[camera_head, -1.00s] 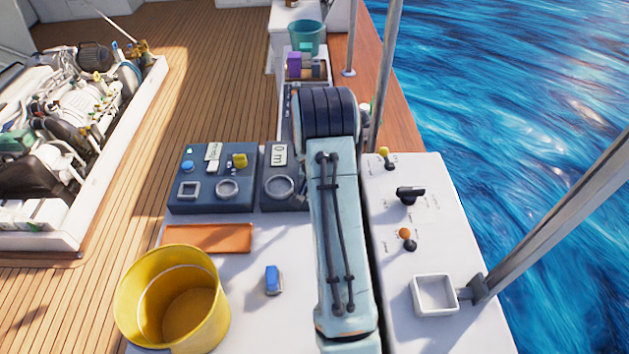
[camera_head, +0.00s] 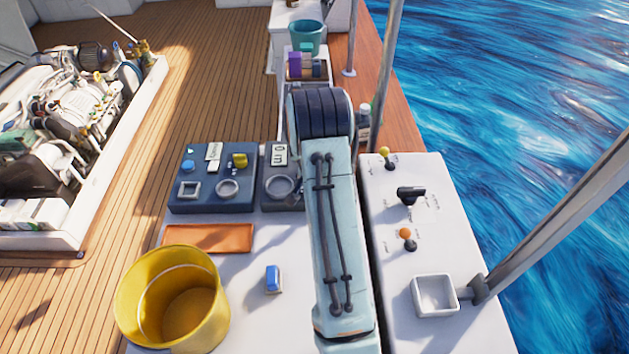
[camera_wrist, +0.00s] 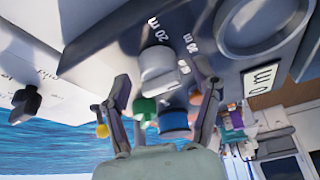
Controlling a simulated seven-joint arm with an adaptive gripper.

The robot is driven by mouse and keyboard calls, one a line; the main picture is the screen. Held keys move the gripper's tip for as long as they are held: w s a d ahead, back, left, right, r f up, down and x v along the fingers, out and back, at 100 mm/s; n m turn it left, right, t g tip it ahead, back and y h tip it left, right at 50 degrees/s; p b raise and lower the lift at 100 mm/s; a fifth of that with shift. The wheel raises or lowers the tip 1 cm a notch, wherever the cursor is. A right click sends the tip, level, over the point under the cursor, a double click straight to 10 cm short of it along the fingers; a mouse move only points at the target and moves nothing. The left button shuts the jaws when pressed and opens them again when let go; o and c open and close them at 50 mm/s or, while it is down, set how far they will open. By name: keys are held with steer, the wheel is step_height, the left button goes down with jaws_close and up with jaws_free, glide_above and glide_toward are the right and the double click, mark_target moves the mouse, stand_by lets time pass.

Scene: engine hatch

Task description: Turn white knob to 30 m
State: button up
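The white knob (camera_wrist: 158,66) shows in the wrist view, on a dark panel with printed depth labels beside it. One label reads 20 m (camera_wrist: 153,28); another (camera_wrist: 191,42) is too small to read surely. My gripper (camera_wrist: 163,78) is open, with one finger on each side of the knob. I cannot tell whether either finger touches it. A small display (camera_wrist: 262,78) on the panel reads 0 m, and it also shows in the head view (camera_head: 280,154). In the head view my arm hides the knob and my gripper.
A blue control box (camera_head: 212,205) stands left of the panel (camera_head: 278,197). A white console (camera_head: 385,270) with levers and a black switch (camera_head: 410,194) lies right of my arm. A yellow bucket (camera_head: 135,318), orange tray (camera_head: 180,238) and blue-white item (camera_head: 273,279) are in front.

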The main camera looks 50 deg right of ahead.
steer(key=v, duration=1.2)
steer(key=shift+w, duration=0.1)
